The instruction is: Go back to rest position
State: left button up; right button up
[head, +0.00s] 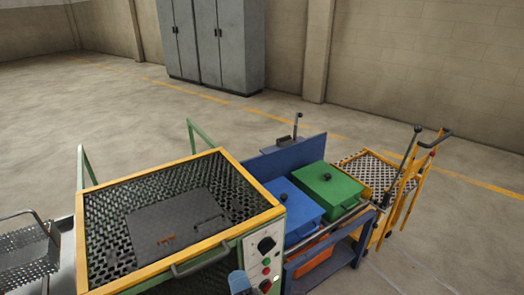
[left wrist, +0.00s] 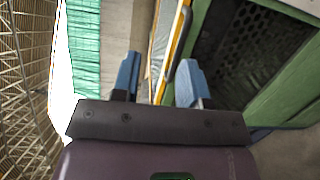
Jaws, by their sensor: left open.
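My left gripper shows at the bottom edge of the head view as a blue fingertip (head: 240,284), just in front of the control panel of the green furnace (head: 262,248). In the left wrist view the two blue fingers of my left gripper (left wrist: 157,82) stand apart with nothing between them. The furnace's green frame (left wrist: 284,115) and a dark handle (left wrist: 180,58) are beyond and to the right of the fingers. The rest of my left arm is hidden in the head view. My right gripper is in neither view.
The furnace's yellow-rimmed mesh top (head: 110,225) carries a dark plate (head: 175,225). To its right, a blue cart (head: 352,252) holds a blue box (head: 293,208) and a green box (head: 326,190). A yellow trolley (head: 368,170) stands beyond. Grey cabinets (head: 212,45) are at the back; the floor between is clear.

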pick_arm(q)
notch_tip(320, 180, up, 5)
jog(key=w+d+m+t+h, duration=0.2)
jog(key=m+t+h, duration=0.3)
jog(key=m, duration=0.2)
jog(key=s+a+f+m+g+h, duration=0.3)
jog(key=a+f+m+g+h, duration=0.35)
jog(key=a+f+m, duration=0.75)
jog(key=s+a+f+m+g+y, duration=0.3)
jog(key=s+a+f+y, duration=0.2)
jog(key=s+a, duration=0.4)
jog(key=shift+s+a+f, duration=0.2)
jog(key=shift+a+f, duration=0.1)
jog(key=shift+a, duration=0.45)
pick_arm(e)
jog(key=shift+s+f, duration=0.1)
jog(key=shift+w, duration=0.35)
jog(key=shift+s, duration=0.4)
